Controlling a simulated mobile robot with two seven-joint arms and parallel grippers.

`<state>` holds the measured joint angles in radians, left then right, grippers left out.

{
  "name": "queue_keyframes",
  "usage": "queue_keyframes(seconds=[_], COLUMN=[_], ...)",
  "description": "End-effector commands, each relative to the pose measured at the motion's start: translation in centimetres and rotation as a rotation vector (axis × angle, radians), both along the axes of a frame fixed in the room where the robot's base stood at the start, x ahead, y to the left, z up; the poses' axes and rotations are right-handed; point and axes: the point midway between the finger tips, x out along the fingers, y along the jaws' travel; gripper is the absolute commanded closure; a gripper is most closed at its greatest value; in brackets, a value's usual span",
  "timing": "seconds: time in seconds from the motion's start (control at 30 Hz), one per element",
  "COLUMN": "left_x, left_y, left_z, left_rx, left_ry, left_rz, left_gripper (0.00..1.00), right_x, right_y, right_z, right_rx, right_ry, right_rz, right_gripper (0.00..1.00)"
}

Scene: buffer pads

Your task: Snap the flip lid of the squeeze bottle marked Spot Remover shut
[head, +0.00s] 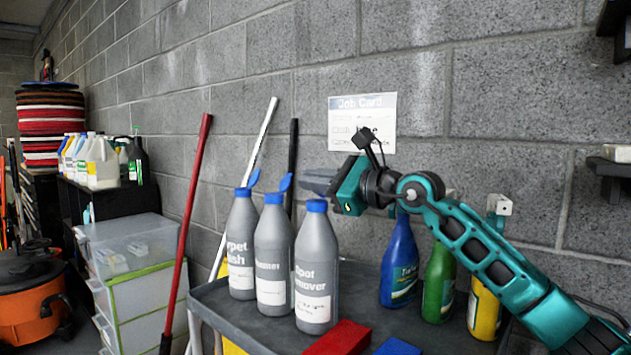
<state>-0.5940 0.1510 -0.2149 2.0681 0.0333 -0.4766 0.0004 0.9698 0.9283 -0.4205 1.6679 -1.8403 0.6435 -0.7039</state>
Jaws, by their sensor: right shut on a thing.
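The squeeze bottle marked Spot Remover (316,270) is grey with a white label. It stands upright at the front right of three grey bottles on a dark cart top. Its blue cap (316,206) shows just below my right gripper (318,182). The gripper comes in from the right with its grey fingers level, right above the cap. It is shut at the place of the flip lid; the lid itself is hidden by the fingers, so its angle cannot be told. My left gripper is not in view.
Two similar grey bottles, a middle one (273,255) and a left one (242,240), stand close by with blue lids raised. A blue bottle (400,265), a green bottle (438,285) and a yellow one (484,310) stand right. A red pad (338,339) lies in front.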

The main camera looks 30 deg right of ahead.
Motion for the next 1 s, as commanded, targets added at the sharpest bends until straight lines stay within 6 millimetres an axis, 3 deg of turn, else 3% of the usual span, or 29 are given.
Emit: queue_keyframes(seconds=[0.07, 0.1, 0.33, 0.67, 1.0], left_x=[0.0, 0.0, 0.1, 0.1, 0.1], left_y=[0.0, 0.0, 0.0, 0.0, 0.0], left_z=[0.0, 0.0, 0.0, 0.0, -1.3], left_rx=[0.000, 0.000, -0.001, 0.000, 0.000], left_ry=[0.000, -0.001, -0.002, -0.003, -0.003], left_rz=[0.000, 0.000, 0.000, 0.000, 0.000], left_gripper=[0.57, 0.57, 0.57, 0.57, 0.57], right_x=[0.0, 0.0, 0.0, -0.4, -5.5], right_y=[0.0, 0.0, 0.0, -0.3, -3.0], right_z=[0.0, 0.0, 0.0, -0.1, -0.4], right_rx=[0.000, 0.001, 0.001, 0.001, -0.003], right_ry=[0.000, 0.000, 0.000, 0.001, 0.002], right_rz=[0.000, 0.000, 0.000, -0.001, -0.005], right_gripper=[1.00, 0.90, 0.69, 0.69, 0.69])
